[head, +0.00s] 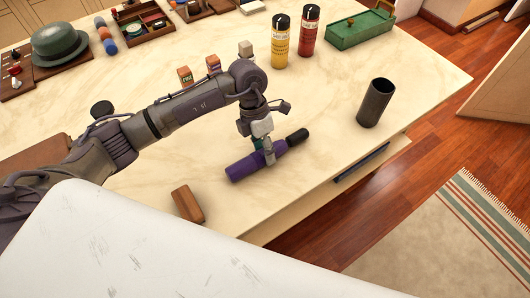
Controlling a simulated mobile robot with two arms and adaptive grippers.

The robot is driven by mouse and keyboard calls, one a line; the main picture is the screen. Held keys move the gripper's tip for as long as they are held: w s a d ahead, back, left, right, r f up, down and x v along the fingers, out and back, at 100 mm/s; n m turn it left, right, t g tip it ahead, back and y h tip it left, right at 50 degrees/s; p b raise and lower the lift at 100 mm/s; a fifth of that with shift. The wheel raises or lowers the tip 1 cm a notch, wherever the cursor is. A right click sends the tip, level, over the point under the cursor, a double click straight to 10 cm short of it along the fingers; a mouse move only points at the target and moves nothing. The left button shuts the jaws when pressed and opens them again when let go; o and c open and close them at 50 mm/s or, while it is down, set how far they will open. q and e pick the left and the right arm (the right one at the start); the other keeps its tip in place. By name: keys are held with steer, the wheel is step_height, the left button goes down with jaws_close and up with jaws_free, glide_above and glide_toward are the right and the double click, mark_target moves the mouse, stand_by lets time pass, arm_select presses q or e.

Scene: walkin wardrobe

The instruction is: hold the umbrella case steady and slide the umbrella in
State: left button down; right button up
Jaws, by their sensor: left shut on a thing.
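The purple umbrella (244,168) with a black handle lies level at the front edge of the pale marble top, its handle pointing up and to the right. My left gripper (268,154) reaches down over it and is shut around its body near the handle end. I cannot tell whether the umbrella touches the top or hangs just above it. The umbrella case (374,104), a dark open cylinder, stands upright on the top to the right of the umbrella, apart from it. Nothing holds the case. My right gripper is not in view.
A brown block (187,204) lies left of the umbrella near the front edge. A yellow can (280,42), a red can (308,32) and a green box (360,30) stand behind. Small blocks (213,64) and a green hat (60,46) are farther left.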

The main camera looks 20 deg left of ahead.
arm_select(q)
steer(key=shift+r, duration=0.1)
steer(key=shift+w+r, duration=0.1)
steer(key=shift+r, duration=0.35)
steer(key=r, duration=0.2)
steer(key=d+r+b, duration=0.1)
steer(key=shift+d+r, duration=0.2)
steer(key=shift+r, duration=0.15)
steer(key=w+d+r+b, duration=0.2)
steer(key=d+r, duration=0.4)
steer(key=d, duration=0.4)
steer(key=s+a+m+y, duration=0.2)
steer(key=a+m, duration=0.3)
steer(key=m, duration=0.4)
steer(key=s+a+m+t+y+p, duration=0.1)
steer(key=s+a+m, duration=0.3)
steer(key=m, duration=0.6)
steer(key=s+a+m+t+y+p, duration=0.1)
steer(key=s+a+m+y, duration=0.2)
steer(key=a+m, duration=0.4)
steer(key=shift+s+r+m, duration=0.25)
steer(key=shift+s+m, duration=0.3)
steer(key=shift+m, duration=0.65)
steer(key=shift+a+r, duration=0.1)
